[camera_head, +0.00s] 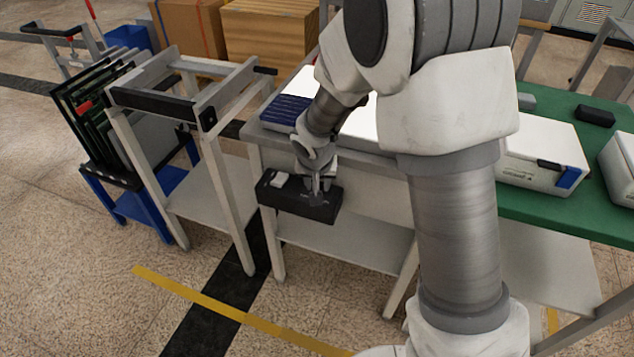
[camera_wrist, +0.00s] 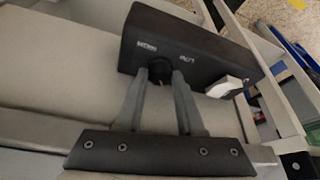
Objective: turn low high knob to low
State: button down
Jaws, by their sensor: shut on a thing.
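A black control box (camera_head: 278,199) is fixed at the front edge of the light table. It fills the upper middle of the wrist view (camera_wrist: 200,45). A dark round knob (camera_wrist: 158,70) sits on its face, with two small white labels near it; one seems to read LOW, and the lettering is small and tilted. My gripper (camera_head: 317,189) is at the box's face, and in the wrist view its two fingers (camera_wrist: 160,78) are closed around the knob, one on each side. The knob's pointer direction cannot be told. In the head view the knob is hidden by my gripper.
A white rocker switch (camera_wrist: 228,87) sits on the same box, beside the knob; it also shows in the head view (camera_head: 280,179). A dark blue panel (camera_head: 285,112) lies on the table behind. A grey frame stand (camera_head: 232,190) is close on the left. Floor in front is clear.

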jog(key=n+p, duration=0.1)
jog(key=p, duration=0.1)
jog(key=n+y+p, duration=0.1)
jog(key=n+p, duration=0.1)
jog(key=n+y+p, duration=0.1)
jog(key=n, duration=0.1)
jog(key=shift+d+r+g+p, duration=0.25)
jog(key=shift+r+g+p, duration=0.05)
jog(key=shift+p, duration=0.1)
jog(key=n+p, duration=0.1)
jog(key=n+y+p, duration=0.1)
jog(key=n+p, duration=0.1)
jog(key=shift+w+f, duration=0.1)
jog(key=shift+f, duration=0.1)
jog(key=shift+f+p, duration=0.1)
jog(key=shift+p, duration=0.25)
jog(key=c, duration=0.8)
grip_release()
jog(key=p+v, duration=0.2)
jog(key=v, duration=0.3)
jog(key=p+v, duration=0.2)
jog(key=v, duration=0.4)
jog(key=p+v, duration=0.2)
jog(key=v, duration=0.4)
jog(key=shift+w+d+r+p, duration=0.15)
jog(key=shift+w+r+p, duration=0.05)
jog(key=shift+r+p, duration=0.15)
